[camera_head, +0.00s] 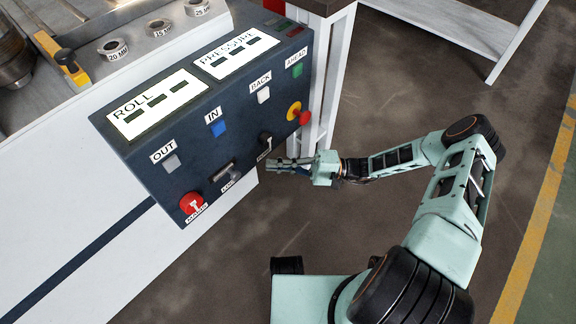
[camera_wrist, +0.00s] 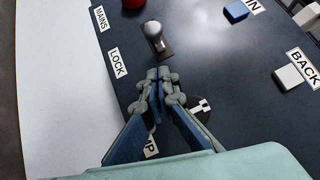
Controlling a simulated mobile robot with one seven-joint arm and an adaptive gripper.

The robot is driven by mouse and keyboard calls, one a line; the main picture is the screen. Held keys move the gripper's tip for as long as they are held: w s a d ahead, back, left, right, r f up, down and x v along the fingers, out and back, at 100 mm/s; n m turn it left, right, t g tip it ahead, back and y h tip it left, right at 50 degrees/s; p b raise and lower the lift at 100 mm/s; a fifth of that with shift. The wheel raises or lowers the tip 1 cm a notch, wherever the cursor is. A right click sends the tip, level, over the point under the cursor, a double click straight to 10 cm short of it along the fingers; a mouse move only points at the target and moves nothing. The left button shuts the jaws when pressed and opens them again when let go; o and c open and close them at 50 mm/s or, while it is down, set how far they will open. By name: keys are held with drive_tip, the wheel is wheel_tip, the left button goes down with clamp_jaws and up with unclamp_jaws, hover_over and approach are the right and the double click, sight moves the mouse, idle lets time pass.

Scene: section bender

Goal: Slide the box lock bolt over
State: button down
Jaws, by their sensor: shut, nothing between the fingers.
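The lock bolt (camera_wrist: 153,32) is a rounded grey knob on a dark metal plate, next to the LOCK label (camera_wrist: 118,63). In the head view the bolt (camera_head: 222,172) sits low on the front of the dark control box (camera_head: 140,165). My gripper (camera_wrist: 158,74) is shut and empty. Its fingertips appear just below the bolt's plate in the wrist view, apart from the knob. In the head view my gripper (camera_head: 270,163) reaches in from the right, near the box's lower edge. The gap to the panel is hard to judge.
A black knob (camera_head: 265,139) is beside my gripper; its dial (camera_wrist: 201,106) is partly hidden by my fingers. A red MAINS knob (camera_head: 191,203), a blue IN button (camera_head: 218,129) and a white BACK button (camera_wrist: 289,76) surround the bolt. Open floor (camera_head: 350,110) lies right of the box.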

sight(237, 180)
drive_tip(key=shift+s+a+r, duration=0.25)
drive_tip(key=shift+s+a, duration=0.3)
drive_tip(key=shift+a, duration=0.45)
drive_tip(key=shift+s+a+r, duration=0.2)
drive_tip(key=shift+s+a, duration=0.3)
drive_tip(key=shift+a, duration=0.45)
drive_tip(key=shift+s+a+r, duration=0.25)
drive_tip(key=shift+s+a, duration=0.3)
drive_tip(key=shift+a, duration=0.45)
drive_tip(key=s+a, duration=0.2)
drive_tip(key=shift+s+a+p, duration=0.2)
drive_tip(key=shift+s+p, duration=0.15)
drive_tip(key=shift+s, duration=0.05)
